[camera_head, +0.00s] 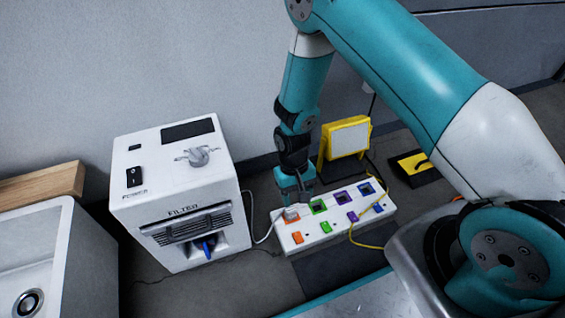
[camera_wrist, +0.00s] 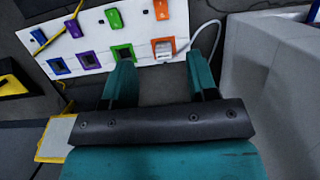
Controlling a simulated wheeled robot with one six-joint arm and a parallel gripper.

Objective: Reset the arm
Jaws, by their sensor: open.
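My gripper (camera_head: 296,190) points down just above the left end of a white power strip (camera_head: 325,235). In the wrist view my gripper (camera_wrist: 161,72) has its two teal fingers apart with nothing between them. The strip (camera_wrist: 79,42) has orange, green, purple and blue sockets, each with a matching coloured switch. A white plug (camera_wrist: 164,49) sits at the orange socket, just beyond the fingers and apart from them in the wrist view. Its white cable runs toward the filter machine. In the head view, the plug (camera_head: 291,214) is partly hidden by my gripper.
A white filter machine (camera_head: 180,196) stands close to the left of the strip. A yellow lamp-like panel (camera_head: 346,138) stands behind it, and a yellow-and-black item (camera_head: 413,165) lies right. A white sink (camera_head: 30,262) is at far left. A yellow cable (camera_head: 352,236) crosses the strip.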

